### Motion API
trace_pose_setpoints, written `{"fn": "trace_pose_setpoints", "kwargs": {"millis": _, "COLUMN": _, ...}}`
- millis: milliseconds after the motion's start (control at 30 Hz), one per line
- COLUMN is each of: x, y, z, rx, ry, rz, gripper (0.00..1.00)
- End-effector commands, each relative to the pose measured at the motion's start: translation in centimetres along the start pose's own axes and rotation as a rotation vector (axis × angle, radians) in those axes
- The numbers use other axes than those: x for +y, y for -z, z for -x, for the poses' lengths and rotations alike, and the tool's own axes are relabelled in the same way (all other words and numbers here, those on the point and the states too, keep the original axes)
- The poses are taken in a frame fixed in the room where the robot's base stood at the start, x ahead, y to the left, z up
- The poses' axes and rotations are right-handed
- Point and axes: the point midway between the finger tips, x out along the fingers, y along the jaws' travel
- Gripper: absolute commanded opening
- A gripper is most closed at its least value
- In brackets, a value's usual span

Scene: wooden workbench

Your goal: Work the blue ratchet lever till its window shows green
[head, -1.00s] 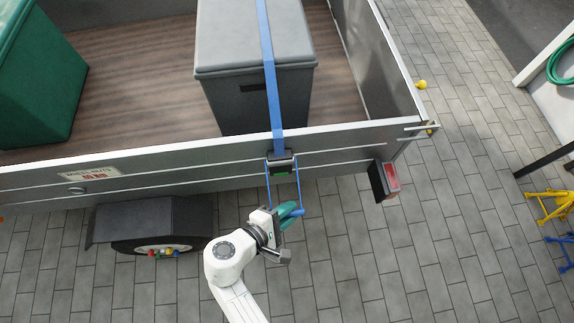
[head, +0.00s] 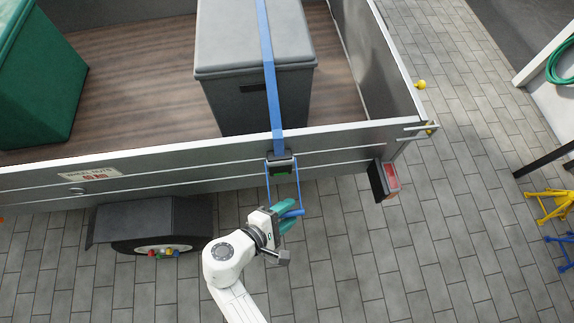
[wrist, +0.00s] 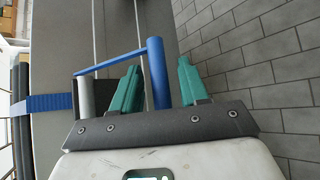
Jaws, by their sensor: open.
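The blue ratchet lever (head: 299,190) hangs down from the dark ratchet (head: 281,156) on the trailer's side wall. The lever's blue grip bar (wrist: 157,74) lies between the two fingers in the wrist view, with visible gaps on both sides. The ratchet window cannot be made out in the wrist view.
A blue strap (head: 270,80) runs over a grey box (head: 222,40) in the trailer. A green box (head: 35,80) stands at the left. A tail lamp (head: 384,181) sticks out right of the lever. The paving (head: 370,260) at the lower right is clear.

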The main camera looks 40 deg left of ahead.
Motion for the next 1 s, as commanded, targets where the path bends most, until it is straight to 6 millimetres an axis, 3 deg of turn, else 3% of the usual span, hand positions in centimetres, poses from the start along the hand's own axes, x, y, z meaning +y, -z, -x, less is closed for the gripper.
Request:
{"fn": "trace_pose_setpoints", "kwargs": {"millis": 533, "x": 0.0, "y": 0.0, "z": 9.1, "rx": 0.003, "ry": -0.001, "rz": 0.001, "gripper": 0.44}}
{"fn": "trace_pose_setpoints", "kwargs": {"millis": 700, "x": -0.1, "y": 0.0, "z": 10.3, "rx": 0.001, "ry": 0.000, "rz": 0.001, "gripper": 0.44}}
{"fn": "trace_pose_setpoints", "kwargs": {"millis": 1000, "x": -0.1, "y": 0.0, "z": 10.5, "rx": 0.000, "ry": 0.001, "rz": 0.001, "gripper": 0.44}}
